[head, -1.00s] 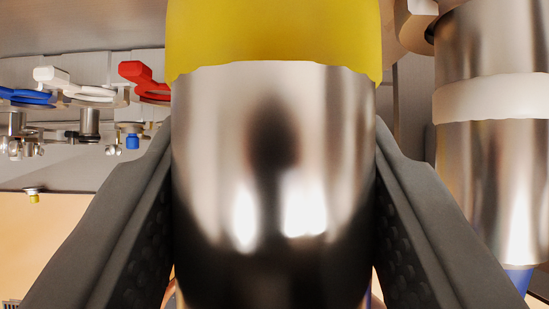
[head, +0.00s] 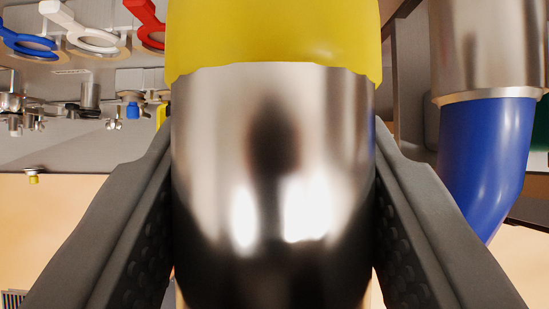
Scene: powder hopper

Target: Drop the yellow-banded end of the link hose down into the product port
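The hose end fills the middle of the head view. It is a shiny metal cylinder (head: 275,180) with a yellow band (head: 272,35) above it, cut off by the top edge. My gripper (head: 273,215) has its two dark grey fingers against the left and right sides of the metal, shut on it. The hose end hides what lies directly behind it. I cannot pick out the product port in this view.
A metal pipe (head: 487,45) with a blue section (head: 485,155) stands close at the right. At upper left are a blue handle (head: 28,42), a white handle (head: 85,35), a red handle (head: 148,20) and small metal fittings (head: 90,95). An orange-tan surface (head: 60,225) lies lower left.

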